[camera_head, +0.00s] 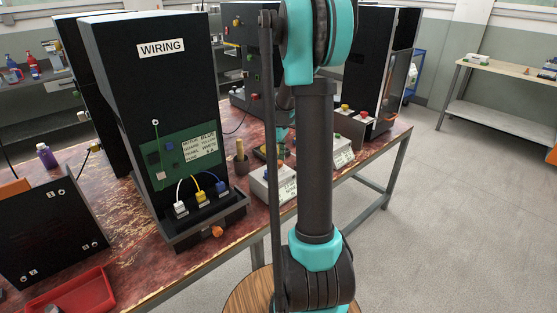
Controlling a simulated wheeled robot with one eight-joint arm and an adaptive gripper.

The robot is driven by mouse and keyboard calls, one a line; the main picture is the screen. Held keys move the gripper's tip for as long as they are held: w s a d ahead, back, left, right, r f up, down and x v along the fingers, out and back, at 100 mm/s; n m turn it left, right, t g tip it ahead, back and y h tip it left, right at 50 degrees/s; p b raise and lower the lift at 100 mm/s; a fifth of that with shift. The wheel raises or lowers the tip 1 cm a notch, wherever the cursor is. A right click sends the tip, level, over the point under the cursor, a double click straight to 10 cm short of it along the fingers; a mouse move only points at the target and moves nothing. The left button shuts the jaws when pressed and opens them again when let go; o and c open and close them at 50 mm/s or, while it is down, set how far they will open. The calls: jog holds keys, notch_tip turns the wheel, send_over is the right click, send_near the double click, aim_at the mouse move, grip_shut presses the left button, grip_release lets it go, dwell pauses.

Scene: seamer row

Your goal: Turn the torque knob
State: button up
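No label that I can read marks a torque knob. Several knob-like parts show: an orange one (217,232) low at the front of the black WIRING unit (150,75), a red one (280,165) on a small white box (264,186), and a yellow one (345,107) and a red one (363,113) on boxes farther back. I cannot tell which is the torque knob. My arm stands upright in front of the bench and hides part of its middle. My gripper cannot be made out; teal and dark parts show behind the upright link.
Black machines stand behind. The grey floor (450,215) at right is open, with another table (500,75) beyond.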

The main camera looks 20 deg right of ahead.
jog(key=shift+r, duration=0.1)
notch_tip(320, 180, up, 12)
dwell(0.6)
jog(key=s+a+f+m+t, duration=0.1)
jog(key=s+a+f+m, duration=0.2)
jog(key=s+f, duration=0.2)
jog(key=s+a+f+m+t, duration=0.1)
jog(key=s+a+f+m, duration=0.2)
jog(key=s, duration=0.8)
jog(key=s+a+f+m+t, duration=0.2)
jog(key=s+a+f+m, duration=0.1)
jog(key=s+f, duration=0.4)
jog(key=shift+s+a+m, duration=0.4)
jog(key=shift+s+a, duration=0.5)
jog(key=shift+s, duration=0.2)
jog(key=shift+d, duration=0.15)
